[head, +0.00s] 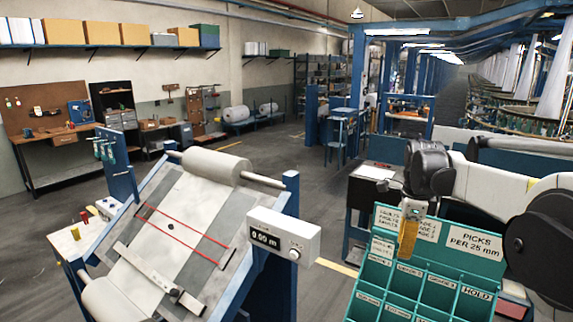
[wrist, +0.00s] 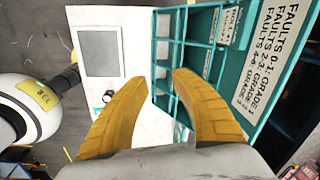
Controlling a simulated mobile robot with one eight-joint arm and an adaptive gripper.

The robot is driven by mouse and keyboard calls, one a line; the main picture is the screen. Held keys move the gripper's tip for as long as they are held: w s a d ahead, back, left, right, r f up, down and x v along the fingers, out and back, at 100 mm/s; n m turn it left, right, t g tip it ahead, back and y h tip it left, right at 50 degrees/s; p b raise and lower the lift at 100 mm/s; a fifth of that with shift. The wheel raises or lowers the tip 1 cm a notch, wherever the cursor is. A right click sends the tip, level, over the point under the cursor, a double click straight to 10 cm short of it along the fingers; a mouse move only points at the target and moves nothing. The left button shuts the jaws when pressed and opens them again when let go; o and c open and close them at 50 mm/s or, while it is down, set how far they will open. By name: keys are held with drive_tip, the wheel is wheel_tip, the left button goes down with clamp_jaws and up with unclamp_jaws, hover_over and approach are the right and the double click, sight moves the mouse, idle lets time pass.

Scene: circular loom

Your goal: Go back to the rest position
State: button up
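My gripper (head: 408,240) hangs at the right of the head view, its yellow-orange fingers pointing down in front of the label board of the teal compartment rack (head: 462,278). In the wrist view my gripper (wrist: 163,84) shows its two fingers apart, with a clear gap and nothing held between them. Behind the gap lies a white panel (wrist: 120,35) with a grey screen (wrist: 99,52) and a dark knob (wrist: 108,97). The teal rack also shows at the right of the wrist view (wrist: 165,55). I cannot tell whether the fingers touch anything.
A tilted inspection frame (head: 292,190) with a fabric roll (head: 215,167) and red lines stands at the left front. A white meter box (head: 284,237) reading 0.00 m is at its right side. Open grey floor (head: 270,155) lies behind; blue looms line the back right.

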drive_tip(key=s+a+f+n+t+b, duration=0.2)
drive_tip(key=s+a+f+n+b, duration=0.1)
drive_tip(key=s+f+n+b, duration=0.4)
drive_tip(key=s+a+f+n+t+b, duration=0.2)
drive_tip(key=s+a+f+n+b, duration=0.2)
drive_tip(key=s+f+n+b, duration=0.3)
drive_tip(key=s+a+f+n+t+b, duration=0.2)
drive_tip(key=s+a+f+n+b, duration=0.2)
drive_tip(key=s+f+n+b, duration=0.3)
drive_tip(key=s+f+b, duration=0.1)
drive_tip(key=s+f, duration=0.2)
drive_tip(key=s, duration=0.3)
drive_tip(key=shift+s+f, duration=0.15)
drive_tip(key=shift+f, duration=0.05)
drive_tip(key=shift+a, duration=0.1)
